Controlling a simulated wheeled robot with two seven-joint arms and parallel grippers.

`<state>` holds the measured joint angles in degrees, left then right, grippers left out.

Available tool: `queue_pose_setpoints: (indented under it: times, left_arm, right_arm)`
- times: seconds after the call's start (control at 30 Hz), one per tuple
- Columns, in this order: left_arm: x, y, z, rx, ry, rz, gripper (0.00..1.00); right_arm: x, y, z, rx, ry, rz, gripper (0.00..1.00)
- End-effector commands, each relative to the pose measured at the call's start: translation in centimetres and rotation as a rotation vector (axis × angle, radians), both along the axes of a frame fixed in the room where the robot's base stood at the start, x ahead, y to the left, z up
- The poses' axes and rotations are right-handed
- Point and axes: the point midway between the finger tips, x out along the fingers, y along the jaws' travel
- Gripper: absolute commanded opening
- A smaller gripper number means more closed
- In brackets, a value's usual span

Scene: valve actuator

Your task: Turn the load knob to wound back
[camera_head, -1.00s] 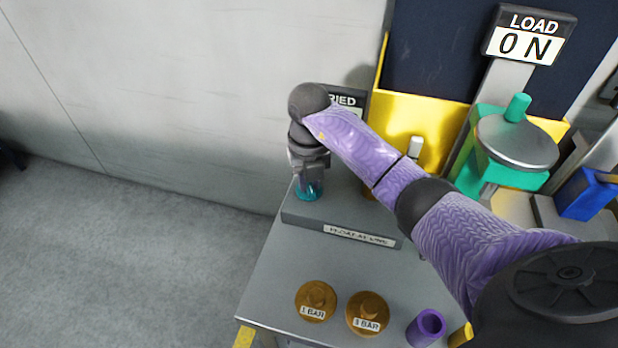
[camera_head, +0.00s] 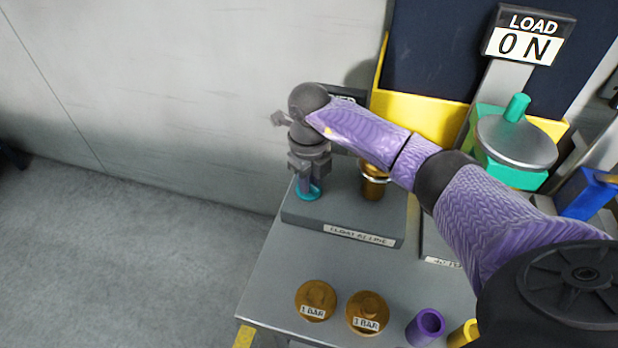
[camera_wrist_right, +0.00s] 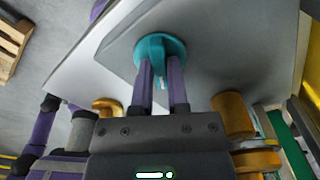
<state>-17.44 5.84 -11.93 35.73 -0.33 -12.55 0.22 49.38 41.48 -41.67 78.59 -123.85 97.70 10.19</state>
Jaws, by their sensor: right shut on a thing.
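A round teal knob (camera_head: 308,193) with a raised grip sits at the left end of a grey block (camera_head: 300,213) on the bench. In the right wrist view the teal knob (camera_wrist_right: 160,55) shows its round flange and upright fin. My right gripper (camera_wrist_right: 160,85) has its purple fingers shut on the fin. In the head view my right gripper (camera_head: 306,178) points down at the knob and partly covers it. No label naming the knob is readable. A sign (camera_head: 530,33) reading "LOAD ON" stands above a green crank unit. My left gripper is out of view.
A brass post (camera_head: 373,182) stands on the block close right of the gripper. The green crank unit (camera_head: 515,145) is at right. Floor left of the bench is clear.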

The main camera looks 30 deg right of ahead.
Motion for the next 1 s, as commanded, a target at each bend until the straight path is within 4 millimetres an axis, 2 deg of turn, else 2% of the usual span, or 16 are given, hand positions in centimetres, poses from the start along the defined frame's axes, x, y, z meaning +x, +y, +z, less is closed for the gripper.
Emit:
queue_pose_setpoints:
  times: [1.0]
  left_arm:
    - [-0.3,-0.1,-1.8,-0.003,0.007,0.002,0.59]
  right_arm:
    - [0.1,0.0,0.0,-0.001,-0.006,0.961,0.00]
